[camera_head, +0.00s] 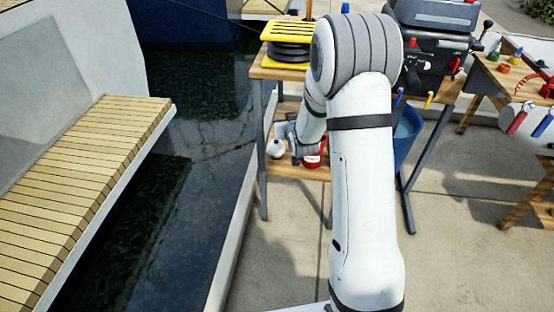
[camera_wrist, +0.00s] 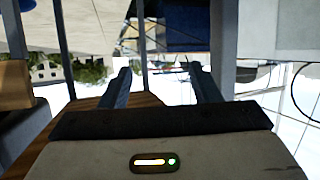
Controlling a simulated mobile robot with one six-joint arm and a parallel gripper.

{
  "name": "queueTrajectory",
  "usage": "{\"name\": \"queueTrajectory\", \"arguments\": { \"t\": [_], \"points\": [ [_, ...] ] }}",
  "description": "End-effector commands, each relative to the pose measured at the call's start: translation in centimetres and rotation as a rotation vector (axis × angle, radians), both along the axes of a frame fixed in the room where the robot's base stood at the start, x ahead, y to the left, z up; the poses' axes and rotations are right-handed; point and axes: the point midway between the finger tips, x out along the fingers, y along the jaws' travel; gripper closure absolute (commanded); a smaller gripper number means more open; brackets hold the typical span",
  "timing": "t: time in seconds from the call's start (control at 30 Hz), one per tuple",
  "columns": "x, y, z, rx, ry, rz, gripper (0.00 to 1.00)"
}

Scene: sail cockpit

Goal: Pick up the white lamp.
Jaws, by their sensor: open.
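A small round white thing with a dark spot, which looks like the white lamp (camera_head: 275,149), rests on the lower wooden shelf of the workbench in the head view. My gripper (camera_head: 292,140) is low in front of that shelf, just to the right of the white thing and close to it. My arm hides part of the shelf. In the wrist view my gripper (camera_wrist: 160,84) shows two dark fingers spread apart with nothing held between them. I cannot make out the lamp in the wrist view.
A red and white object (camera_head: 314,158) sits on the shelf right of my gripper. Yellow and black stacked items (camera_head: 290,42) lie on the bench top. A blue bin (camera_head: 406,135) stands at right. Bench legs (camera_head: 260,150) flank the shelf. Water lies to the left.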

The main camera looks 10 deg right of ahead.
Motion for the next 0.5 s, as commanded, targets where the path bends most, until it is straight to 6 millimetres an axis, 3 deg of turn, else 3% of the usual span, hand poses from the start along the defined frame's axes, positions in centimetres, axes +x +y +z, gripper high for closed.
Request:
{"name": "queueTrajectory", "arguments": {
  "t": [0.03,0.2,0.33,0.5],
  "points": [
    [1.0,-0.1,-5.5,0.006,-0.045,0.006,0.43],
    [2.9,0.0,-13.5,0.026,-0.222,0.027,0.43],
    [3.2,0.1,-17.3,0.04,-0.318,0.038,0.43],
    [3.3,0.2,-19.1,0.049,-0.377,0.044,0.43]
  ]
}}
